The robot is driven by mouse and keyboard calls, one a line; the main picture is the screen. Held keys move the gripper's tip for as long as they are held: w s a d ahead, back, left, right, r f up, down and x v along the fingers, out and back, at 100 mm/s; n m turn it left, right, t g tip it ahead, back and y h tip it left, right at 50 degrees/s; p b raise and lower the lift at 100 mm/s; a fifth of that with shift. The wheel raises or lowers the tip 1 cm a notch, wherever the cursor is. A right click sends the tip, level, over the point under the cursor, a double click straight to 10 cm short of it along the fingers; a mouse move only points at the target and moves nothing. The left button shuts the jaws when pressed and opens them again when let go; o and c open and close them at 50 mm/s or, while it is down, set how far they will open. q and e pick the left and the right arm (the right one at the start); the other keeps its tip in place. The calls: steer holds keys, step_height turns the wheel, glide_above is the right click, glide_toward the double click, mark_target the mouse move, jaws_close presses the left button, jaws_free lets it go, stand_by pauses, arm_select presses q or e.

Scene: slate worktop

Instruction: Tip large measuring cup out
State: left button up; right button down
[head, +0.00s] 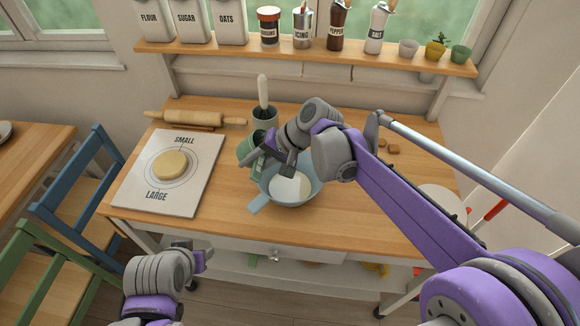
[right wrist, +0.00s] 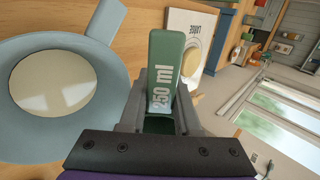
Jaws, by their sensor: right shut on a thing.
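The green measuring cup (head: 249,145) is at the left rear rim of a light blue bowl (head: 256,203) and looks tilted. My right gripper (head: 265,160) is shut on its handle. In the right wrist view the handle (right wrist: 165,72), marked "250 ml", stands between the fingers; the cup's body and inside are hidden there. The bowl holds a pale, cream-coloured layer (head: 290,186) and also fills the left of the right wrist view (right wrist: 35,125). My left gripper (head: 203,260) is low in front of the worktop, away from the cup; its opening is unclear.
A board (head: 135,188) marked SMALL and LARGE holds a round dough piece (head: 170,165) on the left. Behind are a rolling pin (head: 185,118) and a utensil crock (head: 265,118). A shelf (head: 220,46) with canisters runs above.

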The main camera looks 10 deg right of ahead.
steer(key=w+a+f+g+h, duration=0.1)
steer(key=a+f+g+h, duration=0.1)
steer(key=a+h, duration=0.3)
steer(key=h, duration=0.3)
steer(key=shift+a+f, duration=0.25)
